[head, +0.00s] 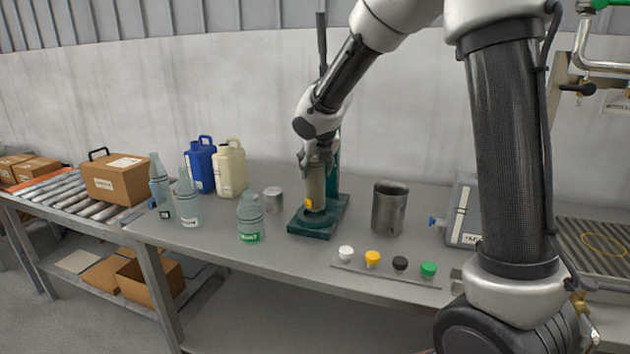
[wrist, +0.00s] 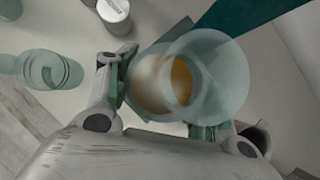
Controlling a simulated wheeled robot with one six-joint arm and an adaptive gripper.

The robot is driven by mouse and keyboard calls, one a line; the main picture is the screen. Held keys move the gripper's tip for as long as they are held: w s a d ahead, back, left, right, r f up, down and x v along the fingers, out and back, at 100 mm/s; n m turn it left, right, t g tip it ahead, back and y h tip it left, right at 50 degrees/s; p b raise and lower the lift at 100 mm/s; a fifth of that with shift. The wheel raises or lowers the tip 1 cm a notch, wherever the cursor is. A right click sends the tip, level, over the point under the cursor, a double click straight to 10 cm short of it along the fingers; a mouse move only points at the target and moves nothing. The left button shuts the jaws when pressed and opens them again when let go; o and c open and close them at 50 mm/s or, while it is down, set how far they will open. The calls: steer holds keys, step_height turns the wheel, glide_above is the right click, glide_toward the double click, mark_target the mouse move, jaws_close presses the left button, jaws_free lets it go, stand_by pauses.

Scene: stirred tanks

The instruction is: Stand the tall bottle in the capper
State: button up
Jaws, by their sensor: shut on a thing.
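The capper (head: 334,222) has a dark green base and an upright post behind, and stands on the grey bench. My gripper (head: 313,168) points down over the base, in front of the post. It is shut on a bottle (head: 315,190) with an orange patch low on its side. The bottle looks upright over the base; I cannot tell whether its bottom touches it. In the wrist view the clear bottle (wrist: 210,75) lies between the fingers of my gripper (wrist: 158,105), with orange showing through. The capper's green post (wrist: 245,20) shows beyond it.
Clear bottles (head: 187,202) and a green-labelled bottle (head: 250,220) stand left of the capper, with a small grey can (head: 273,200). A dark metal beaker (head: 389,210) stands close on the right. Coloured caps (head: 372,258) line the front. Blue (head: 201,165) and cream jugs (head: 230,170) stand behind.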

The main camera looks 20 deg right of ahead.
mark_target(315, 177)
steer(key=shift+f, duration=1.65)
steer(key=o, duration=1.4)
steer(key=shift+f, duration=0.15)
steer(key=v, duration=1.2)
steer(key=s+d+r+m+g, duration=0.1)
steer(key=s+d+m, duration=0.5)
steer(key=s+m, duration=0.25)
steer(key=s+d+r+m, duration=0.2)
steer(key=s+d+m, duration=0.45)
steer(key=m, duration=0.35)
steer(key=s+f+m, duration=0.1)
steer(key=s+m, duration=0.4)
steer(key=s+d+f+m+g, duration=0.1)
steer(key=s+m, duration=0.4)
steer(key=m, duration=0.1)
steer(key=s+d+f+m, duration=0.1)
steer(key=s+m, duration=0.4)
steer(key=m, duration=0.1)
steer(key=shift+s+d+m, duration=0.15)
steer(key=shift+s+m, duration=0.1)
steer(key=shift+s, duration=0.1)
